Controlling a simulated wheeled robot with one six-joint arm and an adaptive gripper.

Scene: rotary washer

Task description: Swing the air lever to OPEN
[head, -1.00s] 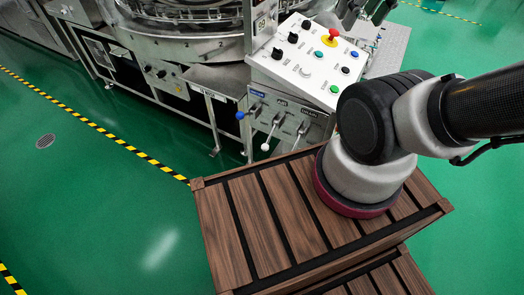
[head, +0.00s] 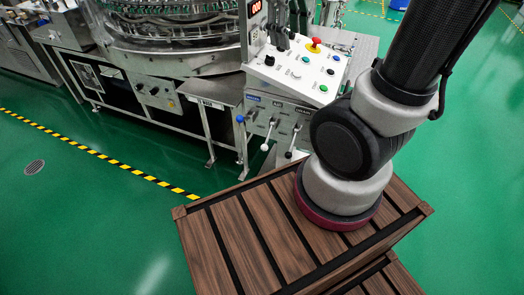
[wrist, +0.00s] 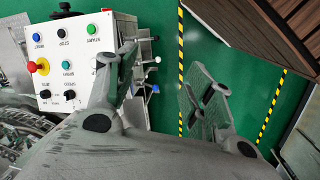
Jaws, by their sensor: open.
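The air lever has a white knob (head: 264,147) and hangs down under the label AIR on the front of the control box, between a blue-knobbed lever (head: 240,119) and a black-knobbed lever (head: 289,155). Its OPEN mark is too small to read. In the wrist view the white knob (wrist: 157,60) shows small and distant beside the box. My gripper (wrist: 160,78) is open and empty there, its fingers either side of the levers in the picture. In the head view dark finger-like parts, probably my gripper (head: 290,24), show above the panel's back edge.
The sloped control panel (head: 298,72) carries buttons, knobs and a red emergency stop (head: 314,45). The rotary washer (head: 170,40) and a steel side table (head: 212,89) stand to the left. My base stands on a wooden slatted platform (head: 215,245). Green floor lies open at the left.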

